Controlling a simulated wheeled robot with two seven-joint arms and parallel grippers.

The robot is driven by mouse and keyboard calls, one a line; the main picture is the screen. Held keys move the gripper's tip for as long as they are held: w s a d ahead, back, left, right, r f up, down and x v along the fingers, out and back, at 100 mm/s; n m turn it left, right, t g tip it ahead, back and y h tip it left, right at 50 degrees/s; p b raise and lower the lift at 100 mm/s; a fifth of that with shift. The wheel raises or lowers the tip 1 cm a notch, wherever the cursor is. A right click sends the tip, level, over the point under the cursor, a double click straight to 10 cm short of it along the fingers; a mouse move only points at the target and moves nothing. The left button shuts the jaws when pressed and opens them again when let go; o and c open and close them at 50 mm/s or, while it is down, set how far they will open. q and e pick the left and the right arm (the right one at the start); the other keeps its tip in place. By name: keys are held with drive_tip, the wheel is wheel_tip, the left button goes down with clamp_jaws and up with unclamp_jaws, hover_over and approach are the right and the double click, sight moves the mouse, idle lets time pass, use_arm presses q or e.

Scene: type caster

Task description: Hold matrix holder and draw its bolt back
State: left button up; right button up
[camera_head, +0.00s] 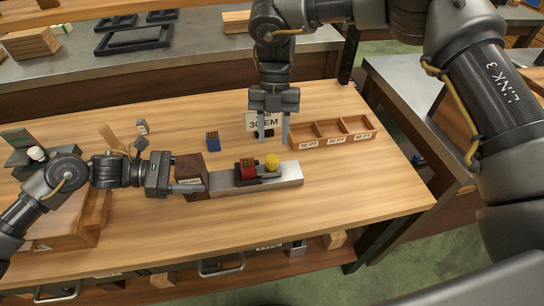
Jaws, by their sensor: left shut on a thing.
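A metal bar (289,177) lies on the table with a dark brown block (191,169) at its left end; I take these as the matrix holder. A red block (248,172) in a dark mount and a yellow knob (272,161) sit on the bar. I cannot tell which part is the bolt. My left gripper (190,188) comes in from the left, shut on the brown block, whose near face its fingers partly hide. My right gripper (273,140) points down behind the yellow knob, its fingers apart and empty.
A wooden tray (334,141) with three labelled compartments stands to the right. A blue block (212,141) stands behind the bar. A sign (257,120) is partly hidden by my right gripper. The table's front and right are clear.

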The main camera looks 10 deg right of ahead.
sight(272, 157)
drive_tip(key=x, duration=0.7)
